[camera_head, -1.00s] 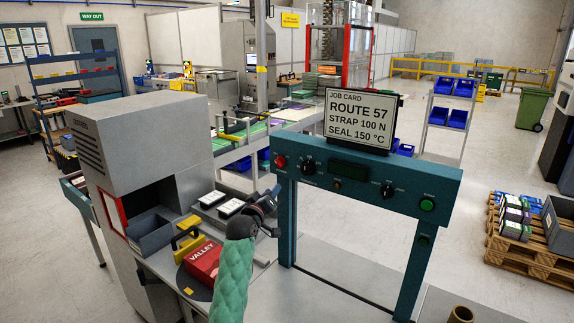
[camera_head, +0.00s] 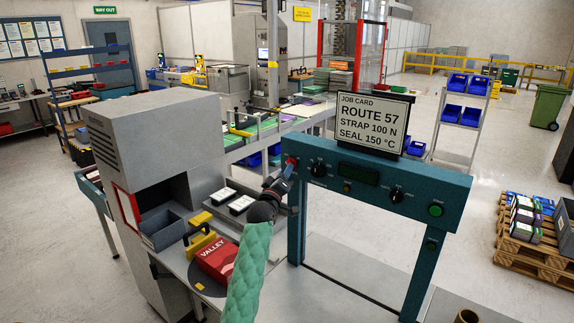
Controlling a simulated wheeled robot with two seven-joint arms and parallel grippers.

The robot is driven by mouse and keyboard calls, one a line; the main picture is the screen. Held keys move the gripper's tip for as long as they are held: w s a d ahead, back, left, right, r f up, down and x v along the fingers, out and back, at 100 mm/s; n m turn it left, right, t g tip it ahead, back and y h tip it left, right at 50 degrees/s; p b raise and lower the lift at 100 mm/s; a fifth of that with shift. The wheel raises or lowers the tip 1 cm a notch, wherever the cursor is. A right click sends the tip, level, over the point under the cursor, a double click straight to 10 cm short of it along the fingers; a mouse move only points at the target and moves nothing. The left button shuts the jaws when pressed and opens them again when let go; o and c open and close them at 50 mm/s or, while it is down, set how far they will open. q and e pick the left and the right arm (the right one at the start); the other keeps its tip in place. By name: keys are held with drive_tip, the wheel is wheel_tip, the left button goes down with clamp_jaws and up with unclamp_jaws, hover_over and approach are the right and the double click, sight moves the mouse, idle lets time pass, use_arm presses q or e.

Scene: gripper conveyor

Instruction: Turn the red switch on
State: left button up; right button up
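The red switch (camera_head: 291,160) is a small red knob at the left end of the teal control panel (camera_head: 420,180). My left arm, in a green sleeve, comes up from the bottom of the picture. My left gripper (camera_head: 287,172) points up at the red switch, its tips at or just in front of it and partly covering it. I cannot tell whether they touch, nor whether the fingers are open or shut. The switch's setting is too small to read. My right gripper is not in view.
Black knobs (camera_head: 319,169) and a green button (camera_head: 436,210) are also on the panel. A job card (camera_head: 370,122) stands on top. A red VALLEY box (camera_head: 217,261) and a grey machine (camera_head: 160,130) are at left. The floor at right has free room.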

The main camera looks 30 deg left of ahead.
use_arm(q)
drive_tip(key=shift+p+x, duration=0.4)
drive_tip(key=shift+x, duration=0.7)
drive_tip(key=shift+c, duration=0.4)
clamp_jaws()
drive_tip(key=shift+f, duration=0.1)
